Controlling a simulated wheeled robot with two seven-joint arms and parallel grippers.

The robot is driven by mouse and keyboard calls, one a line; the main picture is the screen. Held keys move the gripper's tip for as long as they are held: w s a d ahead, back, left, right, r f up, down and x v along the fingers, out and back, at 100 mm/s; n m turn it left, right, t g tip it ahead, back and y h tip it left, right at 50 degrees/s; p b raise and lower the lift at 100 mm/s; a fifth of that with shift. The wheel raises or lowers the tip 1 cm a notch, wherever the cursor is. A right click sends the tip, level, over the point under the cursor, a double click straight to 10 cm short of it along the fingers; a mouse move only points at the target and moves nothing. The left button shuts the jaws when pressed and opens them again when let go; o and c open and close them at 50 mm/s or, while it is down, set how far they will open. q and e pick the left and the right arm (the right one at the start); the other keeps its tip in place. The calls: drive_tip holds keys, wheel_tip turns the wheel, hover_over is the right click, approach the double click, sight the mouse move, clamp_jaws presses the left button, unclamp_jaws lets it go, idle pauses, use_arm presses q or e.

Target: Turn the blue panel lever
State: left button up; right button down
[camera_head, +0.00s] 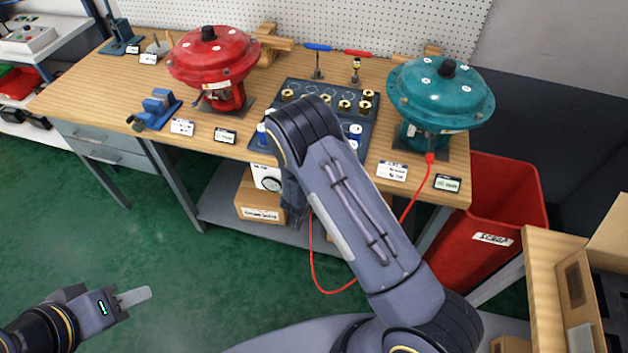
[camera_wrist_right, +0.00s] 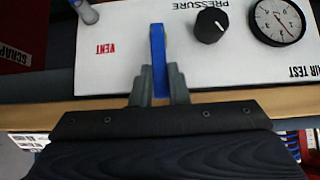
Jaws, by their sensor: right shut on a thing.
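In the right wrist view, the blue lever (camera_wrist_right: 157,45) stands on a white panel (camera_wrist_right: 110,75) marked VENT and PRESSURE. My right gripper (camera_wrist_right: 159,78) is shut on the lever, with a grey finger on each side. In the head view, part of the panel with its gauge (camera_head: 267,178) shows below the bench front; my right arm hides the lever, and the right fingertips are not clear there. My left gripper (camera_head: 132,297) is low at the left, over the green floor and away from the bench. Its fingers overlap in view, so their opening cannot be judged.
A black knob (camera_wrist_right: 211,25) and a round gauge (camera_wrist_right: 277,20) sit right of the lever in the wrist view. A red actuator (camera_head: 212,62) and a teal actuator (camera_head: 440,95) stand on the bench. A red hose (camera_head: 408,205) hangs near my right arm. A red bin (camera_head: 490,215) stands at right.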

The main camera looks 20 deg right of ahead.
idle(0.4)
drive_tip(key=c, duration=1.4)
unclamp_jaws()
drive_tip(key=shift+a, duration=0.1)
drive_tip(key=v, duration=0.7)
drive_tip(key=shift+s+r, duration=0.2)
drive_tip(key=shift+a+r, duration=0.1)
drive_tip(key=shift+a, duration=0.05)
